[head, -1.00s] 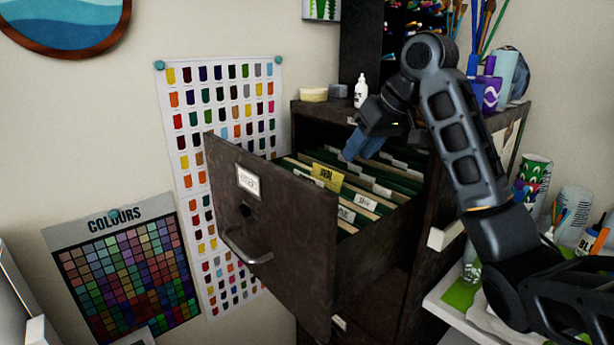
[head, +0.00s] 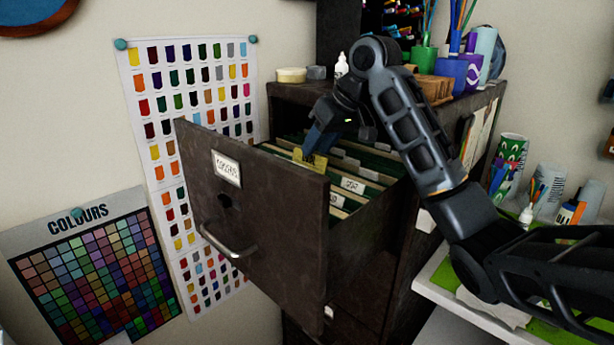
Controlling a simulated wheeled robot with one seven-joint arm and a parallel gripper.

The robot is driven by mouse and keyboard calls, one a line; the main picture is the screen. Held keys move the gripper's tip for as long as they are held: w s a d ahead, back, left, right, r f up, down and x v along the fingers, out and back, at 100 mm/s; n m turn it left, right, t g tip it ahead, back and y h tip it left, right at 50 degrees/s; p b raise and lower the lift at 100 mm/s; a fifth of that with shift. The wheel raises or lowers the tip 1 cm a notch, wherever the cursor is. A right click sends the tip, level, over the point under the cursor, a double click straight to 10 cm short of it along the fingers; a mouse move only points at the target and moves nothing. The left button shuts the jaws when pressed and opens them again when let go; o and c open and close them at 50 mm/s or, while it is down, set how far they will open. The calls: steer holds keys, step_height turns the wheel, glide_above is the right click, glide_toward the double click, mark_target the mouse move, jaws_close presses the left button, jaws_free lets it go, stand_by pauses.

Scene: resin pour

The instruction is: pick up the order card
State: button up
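A yellow card (head: 309,161), which looks like the order card, stands upright among the files in the open drawer (head: 262,215). Dark handwriting showed on it earlier; now its upper part is partly covered. My gripper (head: 315,146) points down into the drawer, with its blue fingertips at the card's top edge. The fingers overlap in this view, so I cannot tell whether they are around the card, touching it, or how far apart they are.
Green folders with white label tabs (head: 353,186) fill the drawer around the card. The drawer's tall front panel stands nearest me. Pots of brushes (head: 450,68) and a white bottle (head: 341,65) stand on the cabinet top. A cluttered shelf is at right.

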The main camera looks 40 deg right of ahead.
steer(key=shift+b+x, duration=0.5)
steer(key=shift+x, duration=0.6)
jaws_close()
